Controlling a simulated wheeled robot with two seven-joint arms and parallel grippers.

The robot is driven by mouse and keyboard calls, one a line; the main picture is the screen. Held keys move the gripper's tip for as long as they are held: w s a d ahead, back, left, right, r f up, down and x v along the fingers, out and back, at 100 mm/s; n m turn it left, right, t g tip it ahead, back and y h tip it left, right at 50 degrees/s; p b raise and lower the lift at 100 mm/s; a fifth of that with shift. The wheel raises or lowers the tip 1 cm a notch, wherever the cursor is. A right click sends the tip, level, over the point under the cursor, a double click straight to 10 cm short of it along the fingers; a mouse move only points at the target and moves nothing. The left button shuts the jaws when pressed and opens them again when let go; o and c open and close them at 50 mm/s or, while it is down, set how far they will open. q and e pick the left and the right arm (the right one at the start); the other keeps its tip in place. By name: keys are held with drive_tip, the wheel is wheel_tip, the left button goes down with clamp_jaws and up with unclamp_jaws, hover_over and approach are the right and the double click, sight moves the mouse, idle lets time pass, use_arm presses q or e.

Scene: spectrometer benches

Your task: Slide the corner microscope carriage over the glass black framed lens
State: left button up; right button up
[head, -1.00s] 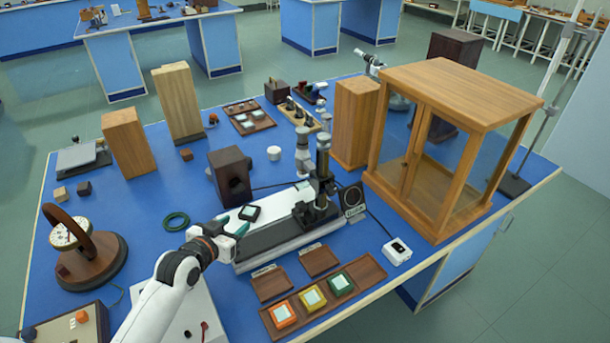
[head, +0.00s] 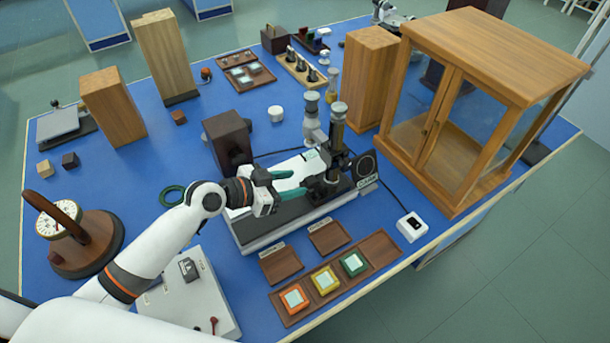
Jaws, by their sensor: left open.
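The microscope carriage (head: 336,152), a dark upright with a brass-and-grey tube, stands near the right end of a long bench rail (head: 283,230). My left gripper (head: 298,184) is over the rail, just left of the carriage base. Its teal fingers are apart and point right towards the carriage; I cannot tell whether they touch it. The black framed lens does not show clearly; my gripper covers the middle of the rail, where it may lie. My right gripper is not in view.
A dark block (head: 228,142) stands behind the rail. A glass-fronted wooden cabinet (head: 480,60) is at the right. A brown tray (head: 382,250) with orange, yellow and green framed tiles lies in front. A green ring (head: 171,195) lies left of the gripper.

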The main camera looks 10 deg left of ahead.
sight(309, 180)
use_arm(q)
drive_tip(key=x, duration=0.4)
drive_tip(key=shift+p, duration=0.3)
drive_tip(key=shift+w+d+f, duration=0.15)
drive_tip(key=shift+w+d, duration=0.05)
drive_tip(key=shift+w+d+f, duration=0.1)
drive_tip(key=shift+w, duration=0.05)
drive_tip(key=c, duration=0.9)
clamp_jaws()
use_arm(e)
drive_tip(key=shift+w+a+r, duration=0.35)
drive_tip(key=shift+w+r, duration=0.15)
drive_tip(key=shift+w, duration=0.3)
